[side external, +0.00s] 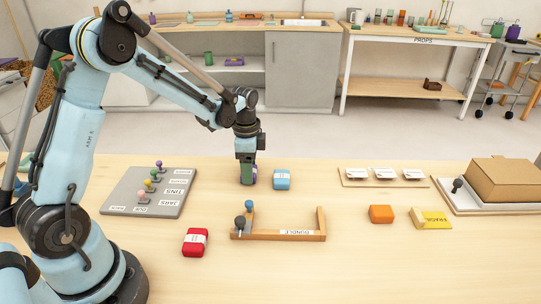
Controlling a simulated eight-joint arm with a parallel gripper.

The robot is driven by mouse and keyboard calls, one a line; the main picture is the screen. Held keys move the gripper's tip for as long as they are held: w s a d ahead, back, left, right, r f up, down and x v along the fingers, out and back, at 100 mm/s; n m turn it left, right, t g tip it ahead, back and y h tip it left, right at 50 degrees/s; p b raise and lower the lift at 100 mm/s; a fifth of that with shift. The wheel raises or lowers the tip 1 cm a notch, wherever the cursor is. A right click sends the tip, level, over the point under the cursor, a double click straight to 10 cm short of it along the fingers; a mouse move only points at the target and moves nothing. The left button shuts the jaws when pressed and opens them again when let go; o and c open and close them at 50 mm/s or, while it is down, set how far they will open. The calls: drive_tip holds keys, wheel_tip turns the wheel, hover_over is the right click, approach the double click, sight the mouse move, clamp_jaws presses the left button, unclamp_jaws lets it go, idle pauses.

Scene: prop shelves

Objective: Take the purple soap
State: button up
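The purple soap (256,174) stands on the table, mostly hidden behind my gripper, with a narrow purple part showing at its right side. My gripper (247,181) points straight down at the soap, its tips low near the table top. The near finger covers the soap, so I cannot tell whether the fingers are closed on it or only around it. A blue soap (282,180) with a white band lies just to the right, apart from my gripper. A red soap (195,242) lies nearer the front and an orange soap (381,214) lies to the right.
A grey board with coloured knobs (122,202) lies left of my gripper. A wooden rack marked BUNDLE (275,236) stands in front. A tan board with white pieces (352,182), a yellow FRAGILE block (432,223) and a cardboard box (508,181) are at the right.

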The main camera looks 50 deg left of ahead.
drive_tip(key=c, duration=0.5)
drive_tip(key=shift+r, duration=0.1)
